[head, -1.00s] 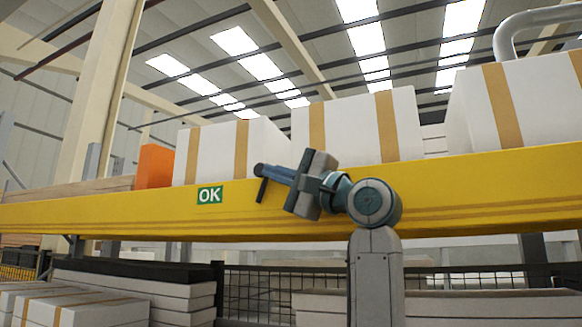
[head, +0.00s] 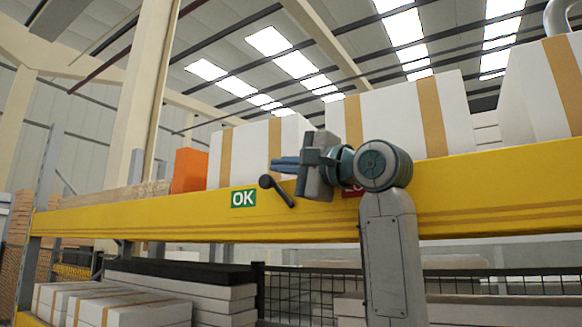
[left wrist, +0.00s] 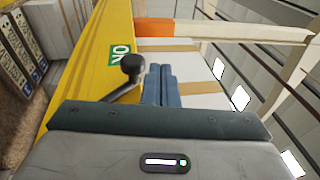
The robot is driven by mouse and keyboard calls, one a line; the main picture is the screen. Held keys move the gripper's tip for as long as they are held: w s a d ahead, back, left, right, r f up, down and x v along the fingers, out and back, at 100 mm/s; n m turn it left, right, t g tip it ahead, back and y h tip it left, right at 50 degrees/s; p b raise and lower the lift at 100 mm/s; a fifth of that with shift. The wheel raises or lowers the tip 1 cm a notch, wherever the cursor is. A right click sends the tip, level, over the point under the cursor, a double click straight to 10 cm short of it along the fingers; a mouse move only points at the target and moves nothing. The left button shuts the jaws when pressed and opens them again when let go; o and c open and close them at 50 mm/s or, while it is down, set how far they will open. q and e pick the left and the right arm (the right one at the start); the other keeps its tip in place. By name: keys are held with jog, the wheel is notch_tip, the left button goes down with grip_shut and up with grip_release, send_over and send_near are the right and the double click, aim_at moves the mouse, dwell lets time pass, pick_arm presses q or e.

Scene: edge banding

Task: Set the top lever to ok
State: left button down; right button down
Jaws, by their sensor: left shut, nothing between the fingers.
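The top lever (head: 279,193) is a dark handle with a round black knob on the yellow beam. It leans up and to the left, its knob just right of the green OK sign (head: 243,198). My left gripper (head: 275,164) is shut and empty, its fingertips just above and slightly right of the knob. In the left wrist view, the knob (left wrist: 131,66) lies just left of the shut fingers (left wrist: 160,85), near the OK sign (left wrist: 121,50). I cannot tell whether they touch. A red sign (head: 350,192) is mostly hidden behind my gripper. My right gripper is not in view.
The yellow beam (head: 480,190) crosses the whole head view. White boxes with tan bands (head: 385,115) and an orange box (head: 189,170) stand on it. Stacked white panels (head: 185,292) and dark mesh (head: 310,290) are below. Space in front of the beam looks clear.

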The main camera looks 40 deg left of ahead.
pick_arm(q)
jog(key=shift+a, duration=0.4)
jog(key=shift+s, duration=0.15)
jog(key=shift+a, duration=0.1)
